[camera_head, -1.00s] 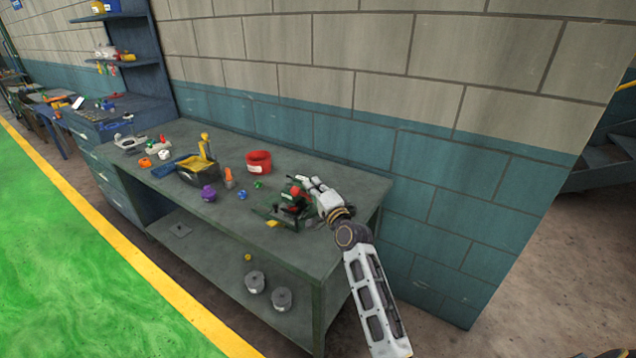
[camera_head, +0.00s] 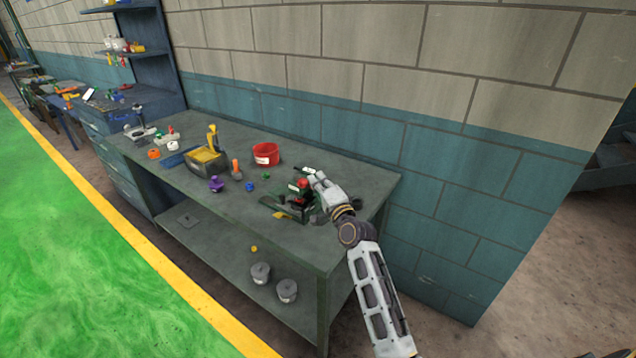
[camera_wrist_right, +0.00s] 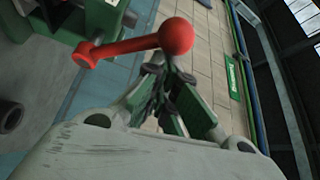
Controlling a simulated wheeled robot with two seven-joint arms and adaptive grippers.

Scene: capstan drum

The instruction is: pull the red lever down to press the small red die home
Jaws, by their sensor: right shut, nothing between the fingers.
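The red lever (camera_wrist_right: 125,46) ends in a red ball, which hangs just above my right gripper's fingers (camera_wrist_right: 172,85) in the right wrist view. I cannot tell whether they touch. The green press (camera_head: 293,203) stands near the right end of the bench in the head view, with the lever's red ball (camera_head: 303,183) at its top. My right gripper (camera_head: 309,173) is beside that ball, shut and empty. I cannot make out the small red die. My left gripper is not in view.
The grey bench (camera_head: 250,222) also holds a red bucket (camera_head: 266,158), a yellow-topped box (camera_head: 206,158), a purple piece (camera_head: 216,184) and other small parts. Grey cylinders (camera_head: 287,291) are on the lower shelf. A block wall (camera_head: 440,180) stands close behind.

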